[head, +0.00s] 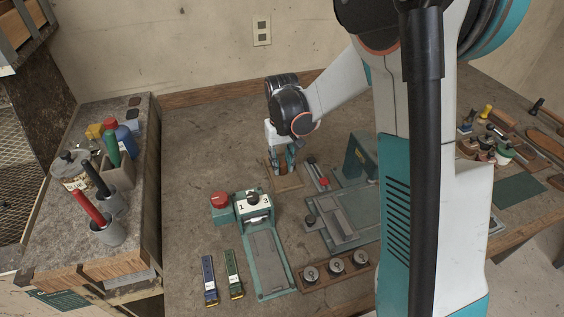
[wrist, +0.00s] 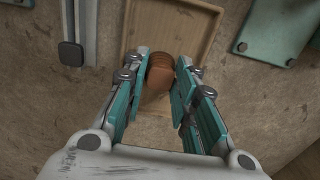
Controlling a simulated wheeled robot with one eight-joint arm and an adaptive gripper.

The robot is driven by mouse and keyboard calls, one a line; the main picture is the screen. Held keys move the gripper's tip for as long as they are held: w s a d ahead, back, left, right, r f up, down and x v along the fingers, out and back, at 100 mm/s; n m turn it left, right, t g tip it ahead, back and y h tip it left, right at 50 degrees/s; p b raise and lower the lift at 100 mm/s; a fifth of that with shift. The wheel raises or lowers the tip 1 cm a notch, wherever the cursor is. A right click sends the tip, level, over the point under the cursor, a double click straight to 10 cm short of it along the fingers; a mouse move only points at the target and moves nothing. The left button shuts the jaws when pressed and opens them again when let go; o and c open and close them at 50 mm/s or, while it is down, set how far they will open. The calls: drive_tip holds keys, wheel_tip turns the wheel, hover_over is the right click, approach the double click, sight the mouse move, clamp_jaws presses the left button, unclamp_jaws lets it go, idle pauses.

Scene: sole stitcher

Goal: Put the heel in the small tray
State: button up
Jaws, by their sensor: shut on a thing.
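The heel (wrist: 157,80) is a small brown block between my fingers in the wrist view. My gripper (wrist: 163,85) is shut on it and points down over the small tray (wrist: 196,36). The small tray is a shallow wooden tray with a raised rim. In the head view my gripper (head: 283,166) is over the small tray (head: 290,184) at the back middle of the bench. The heel is hidden there by the fingers. I cannot tell whether the heel touches the tray floor.
A green stitching machine (head: 360,160) stands to the right of the tray. A green device with a red knob (head: 221,200) is in front of it. A wooden rack with several bobbins (head: 334,268) lies nearer. The bench to the left of the tray is clear.

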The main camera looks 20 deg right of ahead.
drive_tip(key=shift+f, duration=0.2)
drive_tip(key=o, duration=1)
drive_tip(key=shift+r, duration=0.1)
wheel_tip(320, 180, up, 12)
drive_tip(key=r+p, duration=0.1)
drive_tip(key=p, duration=0.3)
drive_tip(key=s+r+t, duration=0.3)
drive_tip(key=s+r, duration=0.5)
drive_tip(key=s, duration=0.2)
drive_tip(key=shift+s+r+t, duration=0.1)
drive_tip(key=shift+s+t, duration=0.6)
drive_tip(key=shift+s, duration=1.45)
drive_tip(key=shift+s+t, duration=0.7)
drive_tip(key=shift+s, duration=1.5)
drive_tip(key=shift+s+r+t, duration=0.1)
drive_tip(key=shift+s+t, duration=0.6)
drive_tip(key=shift+s, duration=1.45)
